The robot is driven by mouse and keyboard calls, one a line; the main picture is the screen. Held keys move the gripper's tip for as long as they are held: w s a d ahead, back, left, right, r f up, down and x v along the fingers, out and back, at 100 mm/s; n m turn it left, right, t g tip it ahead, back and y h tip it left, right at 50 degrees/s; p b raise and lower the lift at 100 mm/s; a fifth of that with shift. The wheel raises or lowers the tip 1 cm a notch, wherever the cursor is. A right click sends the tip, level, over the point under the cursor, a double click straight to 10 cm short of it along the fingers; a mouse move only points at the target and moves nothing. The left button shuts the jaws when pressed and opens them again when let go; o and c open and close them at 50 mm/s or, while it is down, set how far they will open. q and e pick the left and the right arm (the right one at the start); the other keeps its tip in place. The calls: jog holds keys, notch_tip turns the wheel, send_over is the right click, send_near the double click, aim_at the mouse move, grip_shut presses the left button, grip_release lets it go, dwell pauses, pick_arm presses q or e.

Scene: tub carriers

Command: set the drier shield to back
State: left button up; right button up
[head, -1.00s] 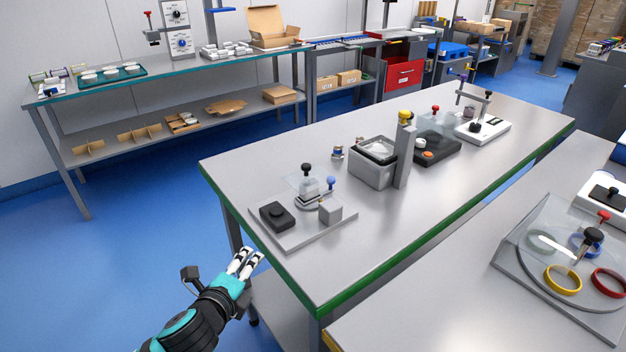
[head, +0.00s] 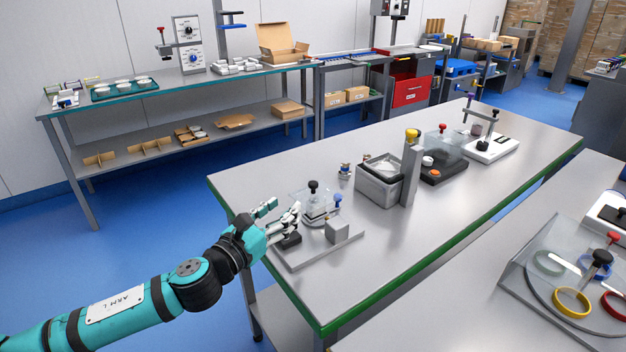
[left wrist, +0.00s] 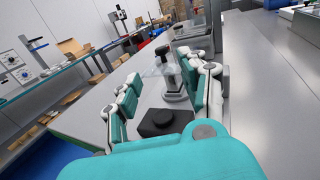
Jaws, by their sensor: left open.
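A clear shield (head: 299,199) with a black knob on top stands over a small round grey stand on a grey base plate (head: 318,249), near the left end of the green-edged table. A blue-knobbed lever (head: 337,200) is beside it. My left gripper (head: 280,214) is open and empty, its fingers reaching over the table edge just left of the shield. In the left wrist view the shield (left wrist: 160,73) and its black knob show ahead between the open fingers (left wrist: 163,95). I cannot tell a finger contact. Other clear covers show too, and no label names the drier. My right gripper is out of view.
On the base plate are a black block (left wrist: 165,121) with a round knob, partly hidden by my fingers in the head view, and a grey cube (head: 337,231). A grey bin (head: 378,188) and a post (head: 410,176) stand farther right.

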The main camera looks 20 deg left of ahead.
aim_at(311, 186)
pick_arm(q)
jog(key=p+x, duration=0.1)
jog(key=x, duration=1.1)
jog(key=shift+w+d, duration=0.1)
jog(key=shift+d, duration=0.1)
grip_shut()
